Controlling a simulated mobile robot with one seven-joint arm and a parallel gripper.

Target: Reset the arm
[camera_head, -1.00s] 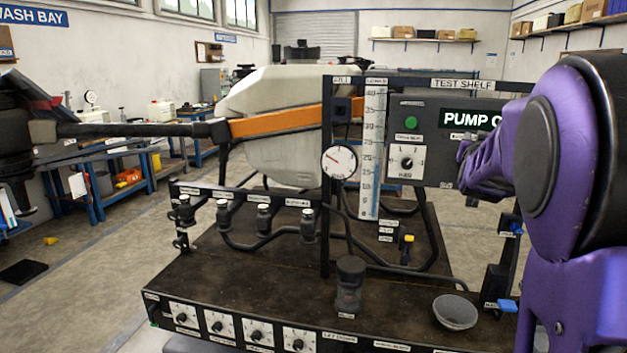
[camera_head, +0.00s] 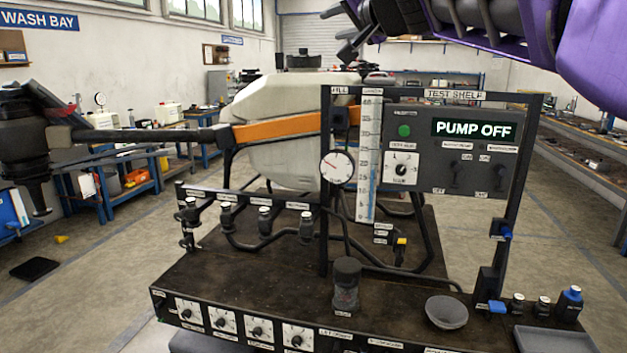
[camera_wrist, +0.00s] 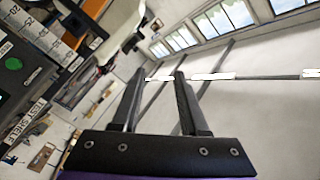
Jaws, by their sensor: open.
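My purple arm (camera_head: 590,60) reaches in from the upper right of the head view. My gripper (camera_head: 345,32) is raised near the top of that view, above the test shelf (camera_head: 455,95). In the wrist view my gripper (camera_wrist: 160,78) shows two dark fingers standing apart with nothing between them. Behind them are the ceiling and windows. The fingers are clear of the shelf, whose panel (camera_wrist: 25,75) is at the left of the wrist view.
The panel display (camera_head: 473,130) reads PUMP OFF. A gauge (camera_head: 337,166), a row of nozzles (camera_head: 265,220), a black-capped cylinder (camera_head: 346,285) and a grey bowl (camera_head: 446,312) are on the bench. A white drone tank (camera_head: 270,110) stands behind.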

